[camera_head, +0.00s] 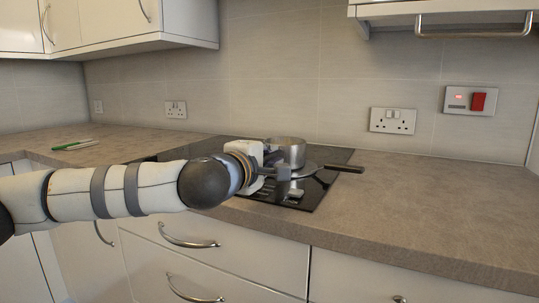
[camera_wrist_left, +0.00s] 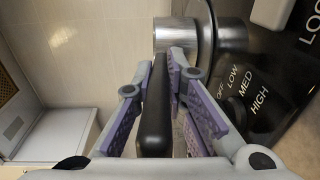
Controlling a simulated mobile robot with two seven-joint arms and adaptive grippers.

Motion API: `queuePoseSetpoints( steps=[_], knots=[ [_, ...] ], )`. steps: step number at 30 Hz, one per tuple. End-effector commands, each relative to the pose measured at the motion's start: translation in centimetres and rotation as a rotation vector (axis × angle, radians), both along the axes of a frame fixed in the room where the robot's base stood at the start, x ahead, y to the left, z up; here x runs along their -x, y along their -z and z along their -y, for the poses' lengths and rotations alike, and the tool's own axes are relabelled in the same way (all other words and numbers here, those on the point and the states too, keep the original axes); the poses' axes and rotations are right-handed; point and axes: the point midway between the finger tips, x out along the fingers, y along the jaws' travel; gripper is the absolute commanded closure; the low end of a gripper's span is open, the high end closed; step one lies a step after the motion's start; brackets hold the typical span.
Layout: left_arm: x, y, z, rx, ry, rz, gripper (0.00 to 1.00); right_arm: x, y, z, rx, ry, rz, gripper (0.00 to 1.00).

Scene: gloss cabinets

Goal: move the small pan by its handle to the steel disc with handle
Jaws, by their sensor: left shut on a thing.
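The small pan (camera_head: 287,148) is a steel pot on the hob. Its dark handle (camera_wrist_left: 155,105) lies between the fingers of my left gripper (camera_wrist_left: 168,70), which is shut on it. The left gripper (camera_head: 280,173) also shows in the head view, in front of the pan. The steel disc with handle (camera_head: 309,169) lies on the hob, its dark handle pointing right. The pan appears over the disc's left part; I cannot tell whether they touch. In the left wrist view the pan's steel side (camera_wrist_left: 175,35) is close beside the disc (camera_wrist_left: 229,36). My right gripper is not in view.
The black hob (camera_head: 325,187) is set in a brown worktop (camera_head: 430,205), clear to the right. A green and white item (camera_head: 75,144) lies on the far left worktop. A tiled wall with sockets (camera_head: 393,121) stands behind. Drawers with metal handles are below.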

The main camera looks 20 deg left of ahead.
Motion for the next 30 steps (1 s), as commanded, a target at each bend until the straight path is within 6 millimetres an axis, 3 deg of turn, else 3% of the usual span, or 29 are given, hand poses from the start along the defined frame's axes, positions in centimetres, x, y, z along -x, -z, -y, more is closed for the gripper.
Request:
queuePoseSetpoints(
  steps=[5,6,9,19,23,30],
  knots=[
    [0.0,0.0,0.0,-0.001,0.0,0.007,1.0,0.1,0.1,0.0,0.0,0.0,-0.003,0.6],
    [0.0,0.1,0.0,-0.001,0.0,0.008,0.86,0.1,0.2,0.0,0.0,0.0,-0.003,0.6],
    [0.0,0.0,0.0,-0.001,0.0,0.007,0.64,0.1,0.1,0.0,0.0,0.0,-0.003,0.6],
    [0.3,0.5,0.0,0.0,0.0,-0.003,0.64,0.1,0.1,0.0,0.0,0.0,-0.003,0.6],
    [2.8,0.1,0.1,0.0,0.001,0.0,0.64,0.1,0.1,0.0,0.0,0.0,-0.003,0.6],
    [9.2,-0.5,0.2,-0.001,0.002,0.004,0.64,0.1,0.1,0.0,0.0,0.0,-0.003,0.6]
  ],
)
